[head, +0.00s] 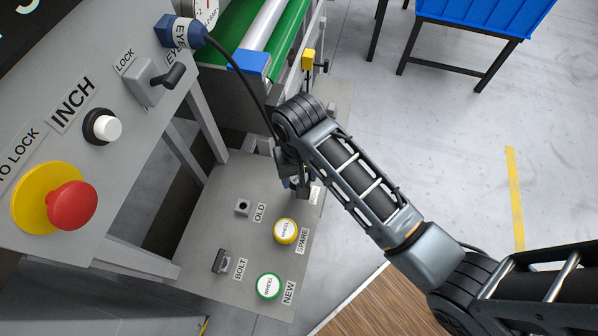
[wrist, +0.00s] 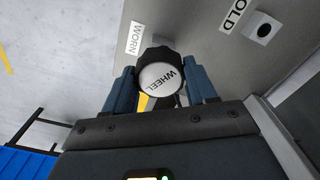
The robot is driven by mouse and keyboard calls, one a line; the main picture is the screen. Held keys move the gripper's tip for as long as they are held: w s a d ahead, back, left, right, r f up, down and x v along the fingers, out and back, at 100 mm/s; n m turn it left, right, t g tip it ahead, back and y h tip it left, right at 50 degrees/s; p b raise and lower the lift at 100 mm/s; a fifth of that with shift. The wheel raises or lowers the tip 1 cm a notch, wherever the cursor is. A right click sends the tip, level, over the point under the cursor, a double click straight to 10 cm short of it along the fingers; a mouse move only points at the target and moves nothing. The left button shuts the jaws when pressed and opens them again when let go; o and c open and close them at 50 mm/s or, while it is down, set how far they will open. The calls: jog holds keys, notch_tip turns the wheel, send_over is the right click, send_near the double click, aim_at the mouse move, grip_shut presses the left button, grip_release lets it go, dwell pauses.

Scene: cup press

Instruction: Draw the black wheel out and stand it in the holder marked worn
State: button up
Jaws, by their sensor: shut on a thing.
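The black wheel (wrist: 160,76) has a dark knobbed rim and a white face lettered WHEEL. My gripper (wrist: 160,88) is shut on it, with a blue finger on each side. The holder at that label is not visible, hidden by the wheel or gripper. In the head view my gripper (head: 301,186) is low over the far right of the shelf and mostly covers the wheel and the label there. I cannot tell whether the wheel touches the shelf or holder.
On the shelf (head: 205,222) stand a square OLD holder (head: 243,207), a yellow-rimmed SPARE wheel (head: 286,231), a green-rimmed NEW wheel (head: 269,286) and a BOLT piece (head: 221,261). A control panel (head: 130,130) overhangs on the left. A blue crate (head: 485,15) is at the back right.

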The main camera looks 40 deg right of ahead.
jog(key=shift+f+b, duration=0.4)
jog(key=shift+f, duration=0.7)
jog(key=o, duration=1.2)
jog(key=shift+o, duration=0.2)
jog(key=shift+r, duration=0.15)
notch_tip(320, 180, up, 8)
jog(key=shift+f, duration=0.2)
